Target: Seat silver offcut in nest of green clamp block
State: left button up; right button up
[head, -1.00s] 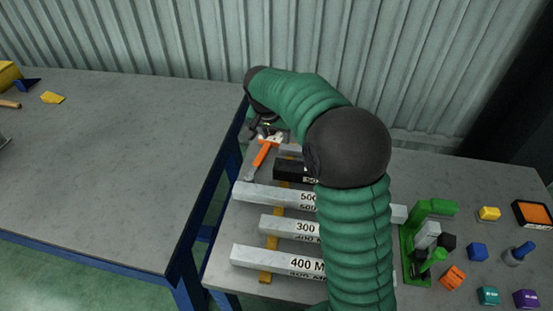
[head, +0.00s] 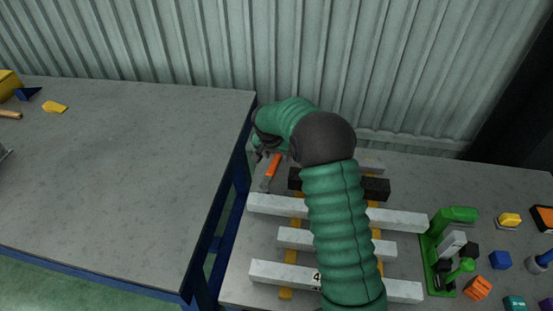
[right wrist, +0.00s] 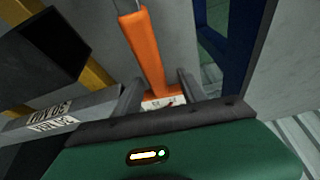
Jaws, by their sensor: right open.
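The green clamp block (head: 434,266) stands on the right part of the bench in the head view, with a green arm on top and a small green knob. A silver block (head: 452,243), seemingly the offcut, is at the clamp block and looks tilted; whether it is fully in the nest I cannot tell. My right gripper (head: 262,154) is far to the left of it, at the bench's back left. It is open around the end of an orange-handled tool (head: 273,166); the orange handle (right wrist: 143,45) shows between its fingers (right wrist: 160,92). My left gripper is not in view.
Silver bars (head: 400,219) and a black bar (head: 376,189) lie across yellow rails, partly behind my arm. Blue (head: 500,260), orange (head: 478,288) and yellow (head: 510,219) blocks sit right of the clamp. A grey table (head: 120,180) stands left, across a gap.

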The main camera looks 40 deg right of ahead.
jog(key=shift+s+d, duration=0.15)
jog(key=shift+d, duration=0.1)
jog(key=shift+d+f, duration=0.1)
jog(key=shift+f, duration=0.2)
jog(key=shift+a+r, duration=0.1)
jog(key=shift+a, duration=0.1)
jog(key=shift+d, duration=0.1)
jog(key=c, duration=1.1)
grip_shut()
